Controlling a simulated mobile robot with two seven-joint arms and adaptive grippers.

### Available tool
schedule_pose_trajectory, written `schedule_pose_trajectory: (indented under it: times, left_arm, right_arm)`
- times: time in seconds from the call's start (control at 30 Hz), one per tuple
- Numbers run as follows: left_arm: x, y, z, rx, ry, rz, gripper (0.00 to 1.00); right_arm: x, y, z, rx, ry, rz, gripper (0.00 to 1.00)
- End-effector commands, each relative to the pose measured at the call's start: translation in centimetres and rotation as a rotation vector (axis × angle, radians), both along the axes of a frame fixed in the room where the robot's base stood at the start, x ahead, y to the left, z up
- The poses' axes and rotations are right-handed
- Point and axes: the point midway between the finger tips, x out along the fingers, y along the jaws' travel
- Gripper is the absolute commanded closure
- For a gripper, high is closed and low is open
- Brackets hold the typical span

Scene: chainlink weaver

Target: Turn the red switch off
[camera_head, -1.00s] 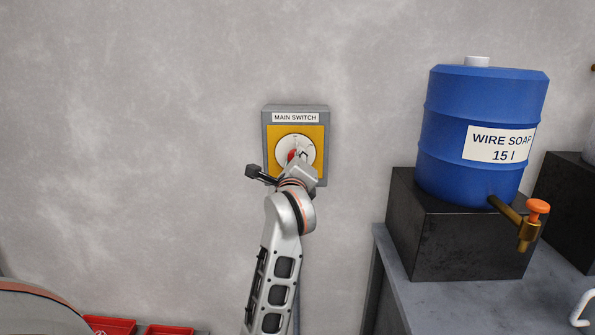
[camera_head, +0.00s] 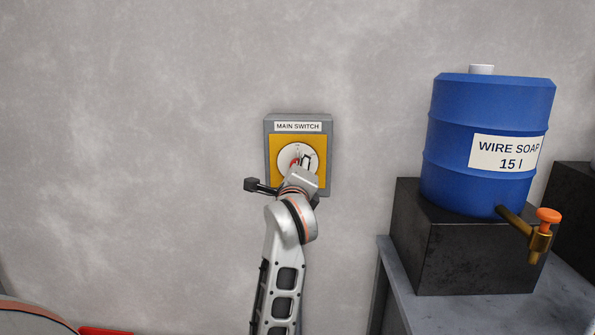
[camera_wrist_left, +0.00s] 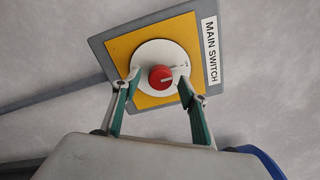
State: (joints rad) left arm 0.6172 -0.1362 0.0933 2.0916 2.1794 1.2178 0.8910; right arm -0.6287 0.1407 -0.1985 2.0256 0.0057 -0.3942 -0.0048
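The red switch (camera_wrist_left: 161,78) is a round red knob on a white disc (camera_wrist_left: 150,60). The disc sits on a yellow panel (camera_head: 277,147) of the grey box (camera_head: 268,123) labelled MAIN SWITCH, on the wall. In the left wrist view, a pale mark on the knob faces the label side. My left gripper (camera_wrist_left: 160,87) is open in front of the disc. Its two fingers stand apart, one on each side of the knob, with visible gaps. In the head view, the gripper (camera_head: 300,163) partly hides the knob. My right gripper is not in view.
A blue barrel (camera_head: 485,120) labelled WIRE SOAP 15 l stands on a black block (camera_head: 450,250) to the right. Its tap (camera_head: 540,235) has an orange handle. The block rests on a grey table (camera_head: 400,295). The wall left of the switch is bare.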

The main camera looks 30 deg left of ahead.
Motion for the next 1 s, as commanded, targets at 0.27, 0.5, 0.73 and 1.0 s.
schedule_pose_trajectory:
  times: [0.27,0.5,0.73,1.0]
  left_arm:
    - [-0.1,0.0,0.0,0.001,0.0,0.0,0.58]
    - [-2.2,-1.4,0.0,0.0,0.0,-0.001,0.58]
    - [-6.3,-3.9,0.0,-0.002,-0.001,-0.002,0.58]
    - [-9.6,-5.9,0.0,0.001,0.001,-0.001,0.58]
  right_arm:
    - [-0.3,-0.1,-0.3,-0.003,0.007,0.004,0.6]
    - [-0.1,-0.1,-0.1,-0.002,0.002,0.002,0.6]
    - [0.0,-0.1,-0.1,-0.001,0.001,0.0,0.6]
    - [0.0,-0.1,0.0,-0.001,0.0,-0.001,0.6]
